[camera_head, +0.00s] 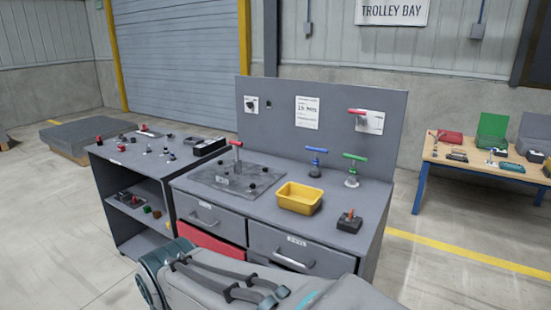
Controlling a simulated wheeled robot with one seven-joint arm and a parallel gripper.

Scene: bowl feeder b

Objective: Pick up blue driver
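The blue driver (316,160) has a blue T-shaped handle and stands upright on the right part of the grey workbench top, close to the back panel. Its lower end is in a small dark round base. A red T-handled driver (237,146) stands upright at the grey plate to the left. I cannot make out my gripper in this view. Grey parts with dark bars and teal tips, which seem to be mine, fill the bottom middle.
A yellow bin (299,197) sits in front of the blue driver. A dark block with a red knob (349,222) stands at the front right. The grey back panel (271,92) rises behind, with a red handle (357,112). A lower cart (130,158) adjoins left.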

